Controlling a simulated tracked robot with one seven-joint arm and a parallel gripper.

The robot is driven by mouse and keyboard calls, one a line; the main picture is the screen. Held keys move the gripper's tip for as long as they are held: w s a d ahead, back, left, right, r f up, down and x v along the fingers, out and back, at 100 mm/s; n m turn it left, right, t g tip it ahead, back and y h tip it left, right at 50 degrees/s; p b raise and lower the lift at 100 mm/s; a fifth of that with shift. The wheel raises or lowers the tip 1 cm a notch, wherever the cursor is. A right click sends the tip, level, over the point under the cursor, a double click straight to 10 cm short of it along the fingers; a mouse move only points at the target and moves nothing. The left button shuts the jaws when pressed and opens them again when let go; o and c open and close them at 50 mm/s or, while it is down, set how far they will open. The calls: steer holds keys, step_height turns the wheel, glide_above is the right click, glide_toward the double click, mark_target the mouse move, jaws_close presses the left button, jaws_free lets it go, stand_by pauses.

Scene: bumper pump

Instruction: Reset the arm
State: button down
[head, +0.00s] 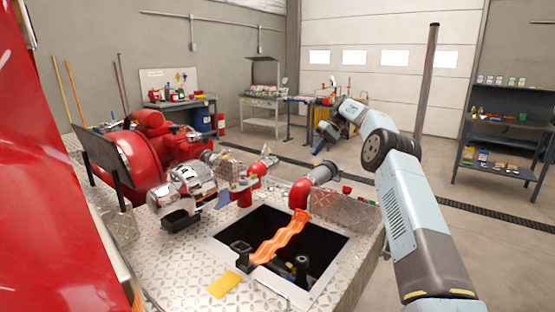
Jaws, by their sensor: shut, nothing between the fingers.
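My arm rises on the right side of the head view, bends at a dark elbow joint and reaches back to the left. My gripper (322,139) is at its far end, small and dark, held up in the air beyond the metal deck. It looks shut, with nothing seen in it. It is clear of the red pump (150,152) and of the deck's square opening.
A tread-plate deck (185,250) has a square opening with an orange wavy strip (280,238) across it. A yellow piece (224,285) lies in front. A brown post (427,80) stands behind my arm. Shelves (505,135) stand right; benches line the back.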

steer(key=s+a+r+m+t+h, duration=0.1)
steer(key=s+a+r+t+h, duration=0.2)
steer(key=s+r, duration=0.95)
steer(key=s+r+m+t+h, duration=0.1)
steer(key=s+r, duration=0.3)
steer(key=s, duration=0.3)
steer(key=s+r+m+h, duration=0.1)
steer(key=s+r, duration=0.3)
steer(key=s, duration=0.3)
steer(key=s+d+f+m+t+h, duration=0.1)
steer(key=s+d, duration=0.2)
steer(key=s, duration=0.6)
steer(key=s+d+f+t+h, duration=0.1)
steer(key=s+d+t, duration=0.1)
steer(key=s, duration=0.8)
steer(key=s+d+f+m+t, duration=0.1)
steer(key=s+f, duration=0.3)
steer(key=s, duration=0.4)
steer(key=s+d+f, duration=0.3)
steer(key=s+f, duration=0.2)
steer(key=s, duration=0.2)
steer(key=shift+s+d+f+m+t, duration=0.2)
steer(key=shift+s+m+t, duration=0.2)
